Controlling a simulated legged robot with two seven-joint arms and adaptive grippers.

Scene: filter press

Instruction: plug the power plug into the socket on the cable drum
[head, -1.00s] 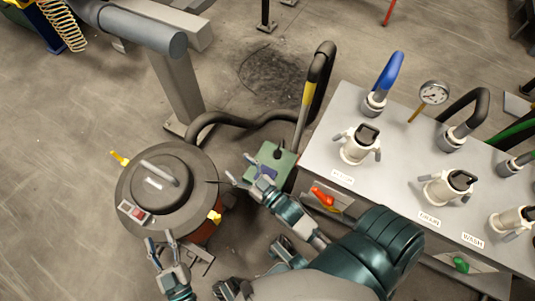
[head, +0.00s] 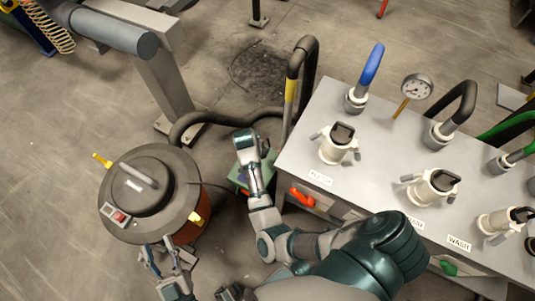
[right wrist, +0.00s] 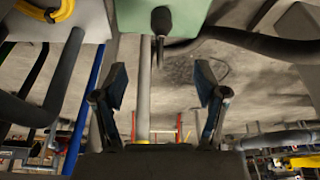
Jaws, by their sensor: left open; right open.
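I cannot make out a cable drum or its socket for certain in either view. In the right wrist view, a black cord end or plug (right wrist: 161,20) with a thin dark tip hangs before a pale green housing (right wrist: 185,14). I cannot tell whether it is the power plug. The open right gripper (right wrist: 160,78) is below it, with nothing between its fingers. My left gripper (head: 160,258) is open and empty, below the round dark-lidded canister (head: 150,225).
A grey bench (head: 385,150) with white fittings, hoses and a gauge (head: 417,87) fills the right. A red lever (head: 301,197) sticks out of its front. A thick black hose (head: 215,117) runs behind the green box. Open floor (head: 50,200) lies at left.

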